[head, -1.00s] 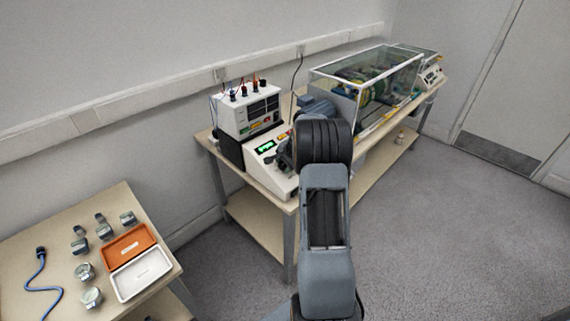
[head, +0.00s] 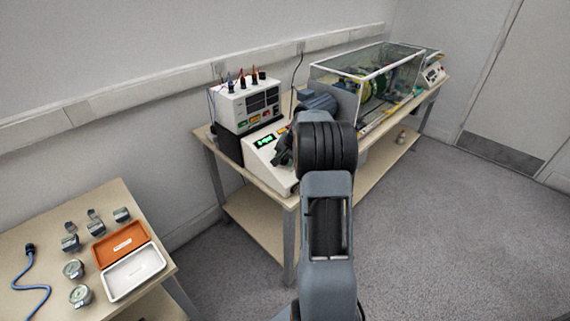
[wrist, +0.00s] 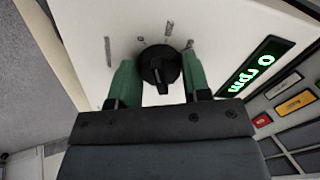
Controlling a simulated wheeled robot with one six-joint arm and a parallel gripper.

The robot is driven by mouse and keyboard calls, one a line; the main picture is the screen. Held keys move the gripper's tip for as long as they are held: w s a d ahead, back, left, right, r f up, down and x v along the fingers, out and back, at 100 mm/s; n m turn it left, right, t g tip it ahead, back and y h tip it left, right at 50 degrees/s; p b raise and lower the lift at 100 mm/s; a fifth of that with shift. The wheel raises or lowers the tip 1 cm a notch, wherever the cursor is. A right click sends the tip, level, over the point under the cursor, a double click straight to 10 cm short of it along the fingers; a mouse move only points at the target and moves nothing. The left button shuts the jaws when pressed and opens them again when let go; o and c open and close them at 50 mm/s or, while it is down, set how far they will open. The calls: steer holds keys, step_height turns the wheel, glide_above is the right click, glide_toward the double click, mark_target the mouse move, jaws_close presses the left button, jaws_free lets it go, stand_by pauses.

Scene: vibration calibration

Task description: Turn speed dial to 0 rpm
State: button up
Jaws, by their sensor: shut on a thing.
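The speed dial (wrist: 161,70) is a round black knob on a white panel in the wrist view. My gripper (wrist: 159,58) has its two green fingers on either side of the knob and is shut on it. Beside it, the green-lit display (wrist: 256,66) reads "0 rpm". In the head view, my gripper (head: 282,150) is over the sloping white control box (head: 262,158), and my own arm hides the dial there. The display there (head: 265,141) is lit green but too small to read surely.
A white instrument box (head: 245,104) with cable plugs stands behind the control box. A glass-covered rig (head: 375,62) is on the bench to the right. A side table at lower left holds an orange tray (head: 119,246), a white tray (head: 135,275) and several gauges.

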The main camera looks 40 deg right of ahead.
steer(key=shift+n+b, duration=1.7)
steer(key=shift+n, duration=0.5)
steer(key=o, duration=0.9)
steer(key=v, duration=1.4)
steer(key=shift+d, duration=0.1)
steer(key=shift+f, duration=0.1)
